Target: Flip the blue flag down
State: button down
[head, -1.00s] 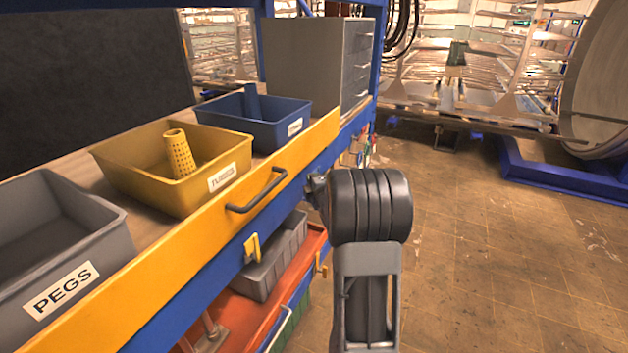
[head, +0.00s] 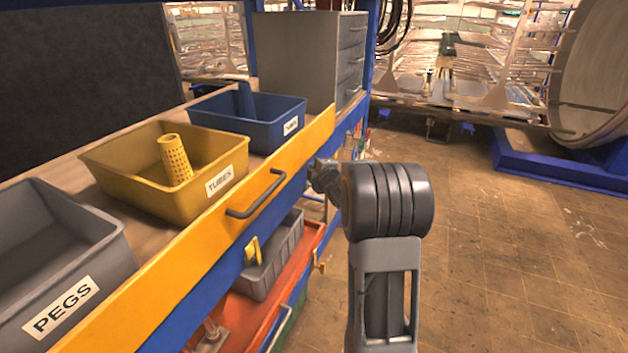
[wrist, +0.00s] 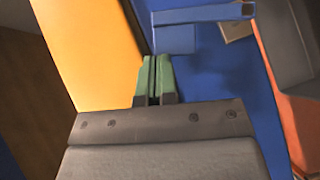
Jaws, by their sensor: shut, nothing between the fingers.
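In the head view my gripper (head: 318,178) is beside the rack's front, right of the drawer handle.
The yellow drawer front (head: 205,232) with a dark handle (head: 256,194) runs along the blue beam (head: 222,272). Grey, yellow (head: 130,180) and blue bins stand above. Open floor (head: 500,265) lies to the right.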

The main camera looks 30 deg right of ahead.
jog(key=a+r+b+v, duration=0.1)
jog(key=a+b+v, duration=0.1)
jog(key=v, duration=1)
jog(key=shift+a+r, duration=0.25)
jog(key=shift+a, duration=0.1)
jog(key=shift+s, duration=0.1)
jog(key=w+d+f+p, duration=0.1)
jog(key=w+d+p, duration=0.1)
jog(key=p, duration=0.1)
jog(key=shift+d+f+g, duration=0.2)
jog(key=shift+f+g, duration=0.1)
jog(key=shift+f, duration=0.05)
